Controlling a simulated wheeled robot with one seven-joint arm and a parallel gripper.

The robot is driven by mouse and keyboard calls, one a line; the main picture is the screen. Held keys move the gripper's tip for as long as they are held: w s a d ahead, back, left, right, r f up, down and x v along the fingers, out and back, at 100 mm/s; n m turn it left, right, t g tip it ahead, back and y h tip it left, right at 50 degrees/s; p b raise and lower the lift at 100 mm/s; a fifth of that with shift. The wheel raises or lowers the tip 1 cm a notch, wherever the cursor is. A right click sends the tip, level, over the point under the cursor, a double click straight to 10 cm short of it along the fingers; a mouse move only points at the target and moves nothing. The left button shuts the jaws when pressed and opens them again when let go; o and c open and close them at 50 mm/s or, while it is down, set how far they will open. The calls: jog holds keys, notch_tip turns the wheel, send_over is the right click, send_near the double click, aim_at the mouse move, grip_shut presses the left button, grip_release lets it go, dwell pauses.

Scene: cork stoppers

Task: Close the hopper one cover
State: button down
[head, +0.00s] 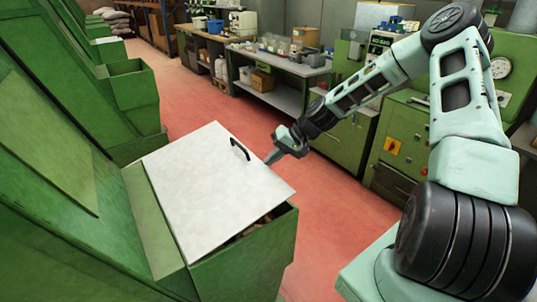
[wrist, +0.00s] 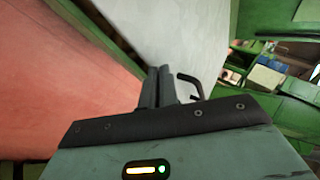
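The hopper cover (head: 205,180) is a pale grey-white panel with a black bar handle (head: 240,149) near its far right edge. It lies slightly tilted over the green hopper (head: 250,262), with a dark gap showing under its near right edge. My gripper (head: 272,157) is just right of the cover's right edge, near the handle. In the wrist view the two fingers (wrist: 159,86) are together with nothing between them. The handle (wrist: 190,84) is right of the fingers, apart from them, and the cover (wrist: 190,35) is beyond.
More green hoppers (head: 130,85) stand in a row at the upper left. A workbench (head: 280,62) with boxes and bins is at the back. A green machine cabinet (head: 405,140) stands behind my arm. Red floor (head: 330,195) lies open between hopper and cabinet.

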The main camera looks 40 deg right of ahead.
jog(key=shift+d+f+b, duration=0.1)
jog(key=shift+f+b, duration=0.55)
jog(key=shift+f, duration=1.15)
